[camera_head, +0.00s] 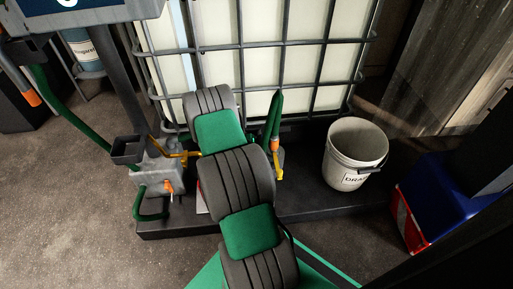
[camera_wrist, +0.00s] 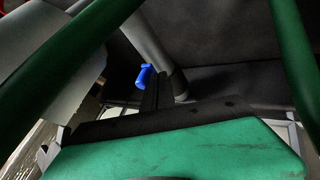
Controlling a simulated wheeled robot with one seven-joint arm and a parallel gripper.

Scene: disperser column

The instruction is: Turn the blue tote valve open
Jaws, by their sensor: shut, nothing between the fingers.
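A small blue piece (camera_wrist: 145,76), which looks like the valve's handle, shows in the wrist view, left of a grey pipe (camera_wrist: 158,48). My gripper (camera_wrist: 151,84) is shut, its narrow dark fingers ending right by the blue piece. I cannot tell whether they touch it. How far the valve is turned is unclear. In the head view the white tote (camera_head: 275,65) stands in its grey wire cage at the back. My arm covers the tote's lower front there, so the blue valve and my gripper are hidden in that view.
A white bucket (camera_head: 352,155) stands right of my arm on the dark platform (camera_head: 305,205). A grey pump-like box (camera_head: 160,178) with an orange handle and green hose (camera_head: 75,120) is at the left. A blue and red box (camera_head: 435,205) sits at the right. Thick green hoses cross the wrist view.

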